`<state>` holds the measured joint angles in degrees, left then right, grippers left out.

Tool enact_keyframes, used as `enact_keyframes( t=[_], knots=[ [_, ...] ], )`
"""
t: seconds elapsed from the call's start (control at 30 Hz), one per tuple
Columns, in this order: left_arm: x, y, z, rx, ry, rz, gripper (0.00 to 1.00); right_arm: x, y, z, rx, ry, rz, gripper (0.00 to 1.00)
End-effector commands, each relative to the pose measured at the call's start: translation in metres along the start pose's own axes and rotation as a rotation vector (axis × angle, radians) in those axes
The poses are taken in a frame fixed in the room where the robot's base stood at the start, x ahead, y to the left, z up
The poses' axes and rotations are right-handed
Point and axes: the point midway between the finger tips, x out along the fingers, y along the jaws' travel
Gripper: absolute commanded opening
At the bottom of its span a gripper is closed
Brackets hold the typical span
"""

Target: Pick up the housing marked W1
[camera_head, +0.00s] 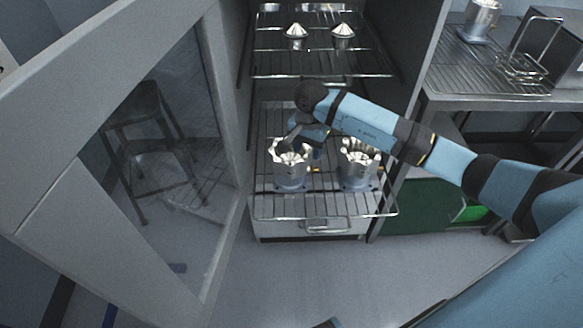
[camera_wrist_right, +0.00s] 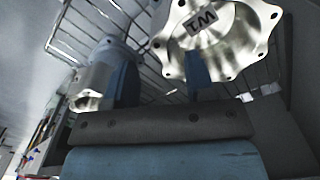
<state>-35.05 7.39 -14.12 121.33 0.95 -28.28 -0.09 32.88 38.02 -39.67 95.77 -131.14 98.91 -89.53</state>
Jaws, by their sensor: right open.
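Two metal housings with scalloped, crown-like tops stand side by side on the lower wire rack, the left housing (camera_head: 290,172) and the right housing (camera_head: 357,172). My right gripper (camera_head: 304,140) is open at the upper back of the left housing, with no housing held between its fingers. In the right wrist view, a bright lobed flange (camera_wrist_right: 235,40) carries a dark, upside-down mark that reads as W1. Another metal housing (camera_wrist_right: 92,88) shows at the left there. I cannot tell for certain which head-view housing bears the mark. My left gripper is out of view.
The wire rack (camera_head: 325,207) sits in an open cabinet. An upper rack (camera_head: 320,60) holds two cone-topped metal parts. The open glass door (camera_head: 165,150) stands at left. A side bench rack (camera_head: 470,75) holds a metal part.

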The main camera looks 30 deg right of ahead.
Motion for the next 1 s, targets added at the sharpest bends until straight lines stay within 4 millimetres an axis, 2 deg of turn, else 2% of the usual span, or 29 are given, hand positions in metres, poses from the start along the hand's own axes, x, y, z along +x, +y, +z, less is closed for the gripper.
enact_keyframes(
  t=[0.13, 0.4, 0.73, 0.93, 1.0],
  knots=[
    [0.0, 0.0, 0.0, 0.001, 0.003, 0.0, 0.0, 0.011, -0.001, 0.001, 0.0, -0.003, 0.0, 0.5],
    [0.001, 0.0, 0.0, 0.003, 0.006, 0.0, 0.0, 0.049, -0.004, -0.002, 0.0, -0.004, 0.0, 0.5],
    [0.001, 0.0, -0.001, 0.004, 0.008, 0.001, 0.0, 0.055, -0.004, -0.003, 0.0, 0.0, -0.001, 0.5],
    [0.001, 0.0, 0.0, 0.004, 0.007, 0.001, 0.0, 0.055, -0.004, -0.003, 0.0, -0.001, -0.001, 0.04],
    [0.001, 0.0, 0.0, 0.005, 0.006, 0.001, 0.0, 0.055, -0.004, -0.003, 0.0, -0.001, -0.001, 0.0]
  ],
)
